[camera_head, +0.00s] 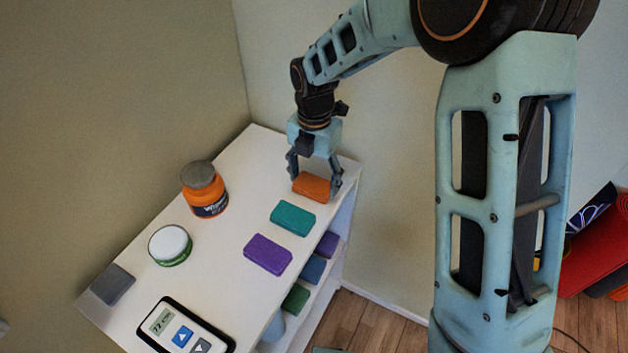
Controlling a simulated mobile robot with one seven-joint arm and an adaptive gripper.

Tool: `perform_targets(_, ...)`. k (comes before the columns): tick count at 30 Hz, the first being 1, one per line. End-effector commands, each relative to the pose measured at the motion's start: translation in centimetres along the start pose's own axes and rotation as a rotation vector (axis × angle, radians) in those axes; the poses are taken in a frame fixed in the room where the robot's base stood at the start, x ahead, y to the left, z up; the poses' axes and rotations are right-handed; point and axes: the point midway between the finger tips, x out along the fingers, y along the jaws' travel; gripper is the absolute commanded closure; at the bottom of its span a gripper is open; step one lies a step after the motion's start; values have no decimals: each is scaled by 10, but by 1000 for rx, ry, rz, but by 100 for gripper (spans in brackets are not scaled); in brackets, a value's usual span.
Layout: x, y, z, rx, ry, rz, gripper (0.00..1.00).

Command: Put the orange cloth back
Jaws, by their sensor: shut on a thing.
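The orange cloth (311,187) is a small folded block near the far right end of the white shelf top. My gripper (315,182) reaches down over it, with one finger at each end of the cloth, and is shut on it. The cloth is at or just above the shelf top; I cannot tell if it touches. A teal cloth (293,218) and a purple cloth (267,254) lie in a row with it, nearer the camera.
On the white shelf unit (215,245) stand an orange jar (205,190), a white-lidded tub (170,245), a grey block (112,284) and a device with a display (184,329). More folded cloths (312,268) lie on a lower shelf. Walls stand behind.

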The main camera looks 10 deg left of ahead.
Motion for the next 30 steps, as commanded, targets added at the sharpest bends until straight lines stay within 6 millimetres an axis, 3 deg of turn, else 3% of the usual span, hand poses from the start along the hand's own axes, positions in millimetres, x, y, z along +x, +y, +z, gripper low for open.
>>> perform_targets(4,4,0,0,0,1,0,53)
perform_targets(5,4,0,0,0,0,0,32)
perform_targets(9,3,0,0,0,0,0,17)
perform_targets(21,-6,0,0,1,-1,2,17)
perform_targets(30,-65,1,1,2,-3,4,17)
